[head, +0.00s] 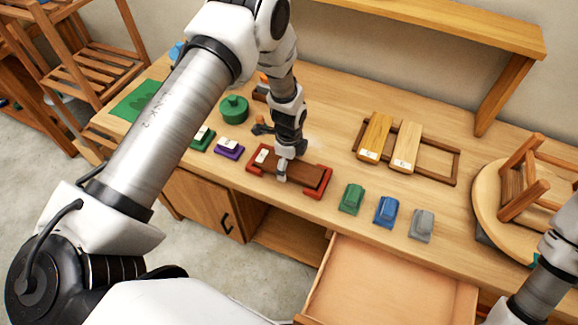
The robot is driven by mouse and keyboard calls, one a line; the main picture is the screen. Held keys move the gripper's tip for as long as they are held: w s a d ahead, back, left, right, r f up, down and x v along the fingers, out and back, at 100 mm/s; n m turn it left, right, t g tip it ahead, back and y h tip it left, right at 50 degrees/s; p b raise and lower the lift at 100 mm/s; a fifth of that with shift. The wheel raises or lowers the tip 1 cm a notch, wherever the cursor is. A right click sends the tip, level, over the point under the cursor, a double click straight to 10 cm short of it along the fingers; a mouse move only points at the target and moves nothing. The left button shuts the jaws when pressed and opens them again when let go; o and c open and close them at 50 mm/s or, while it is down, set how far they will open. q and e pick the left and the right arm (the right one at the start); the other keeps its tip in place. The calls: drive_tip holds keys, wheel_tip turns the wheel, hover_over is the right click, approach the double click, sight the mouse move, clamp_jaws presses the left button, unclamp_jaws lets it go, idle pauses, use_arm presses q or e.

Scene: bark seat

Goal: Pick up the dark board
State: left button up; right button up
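The dark board (306,175) is a brown plank lying in a red tray-like holder (314,193) near the table's front edge. A small white label sits at the holder's left end. My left gripper (287,166) points down over the left-middle part of the board, with one finger at its near side. The gripper hides part of the board and its far edge. I cannot tell whether the fingers are closed on it. My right arm shows at the lower right, with its gripper out of view.
Two lighter boards (390,142) lie in a brown frame to the right. Green, blue and grey blocks (387,211) stand along the front edge. A green pot (234,109) is behind left. A drawer (390,285) is open below. A wooden stool (522,190) rests on a round board at right.

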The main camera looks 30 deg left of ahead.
use_arm(q)
drive_tip(key=c, duration=0.8)
drive_tip(key=shift+r, duration=0.1)
